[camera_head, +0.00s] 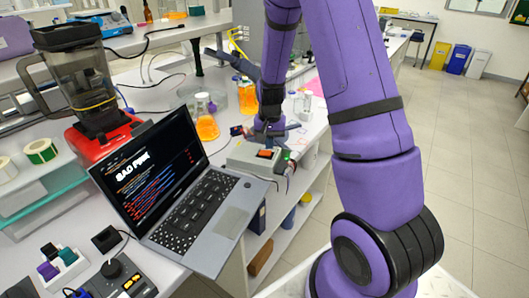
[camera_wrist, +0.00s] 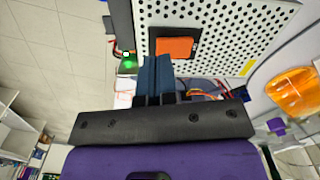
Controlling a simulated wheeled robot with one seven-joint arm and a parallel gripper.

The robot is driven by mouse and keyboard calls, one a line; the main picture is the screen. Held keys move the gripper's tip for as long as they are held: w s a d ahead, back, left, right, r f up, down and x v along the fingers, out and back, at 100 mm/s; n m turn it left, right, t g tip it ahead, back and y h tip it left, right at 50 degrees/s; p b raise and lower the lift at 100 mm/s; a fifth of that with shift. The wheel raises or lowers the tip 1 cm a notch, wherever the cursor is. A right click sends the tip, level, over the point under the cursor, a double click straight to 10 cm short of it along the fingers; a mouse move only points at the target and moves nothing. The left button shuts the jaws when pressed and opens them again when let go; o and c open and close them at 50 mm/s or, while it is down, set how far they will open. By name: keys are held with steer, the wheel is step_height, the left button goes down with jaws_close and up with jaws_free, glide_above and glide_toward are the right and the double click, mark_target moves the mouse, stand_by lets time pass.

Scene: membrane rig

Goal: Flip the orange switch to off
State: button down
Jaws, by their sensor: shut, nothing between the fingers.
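The orange switch (camera_wrist: 174,47) sits in a black frame on a white perforated box in the wrist view. In the head view the orange switch (camera_head: 266,154) shows on top of the light box (camera_head: 246,159) on the bench. My gripper (camera_wrist: 155,62) is shut and empty, with its blue-grey fingertips just beside the lower left of the switch in the wrist view. I cannot tell whether the fingertips touch the box. In the head view my gripper (camera_head: 268,130) is above the box, partly hidden by its own wrist. Which way the switch is tilted is unclear.
A green light (camera_wrist: 128,63) glows at the box's edge. Flasks of orange liquid (camera_head: 206,122) stand behind the box. An open laptop (camera_head: 195,205) stands in front-left, and a blender (camera_head: 85,85) is further left. The floor on the right is clear.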

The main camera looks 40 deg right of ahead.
mark_target(270, 152)
steer(key=shift+f, duration=1.1)
stand_by(0.6)
steer(key=shift+r, duration=3.55)
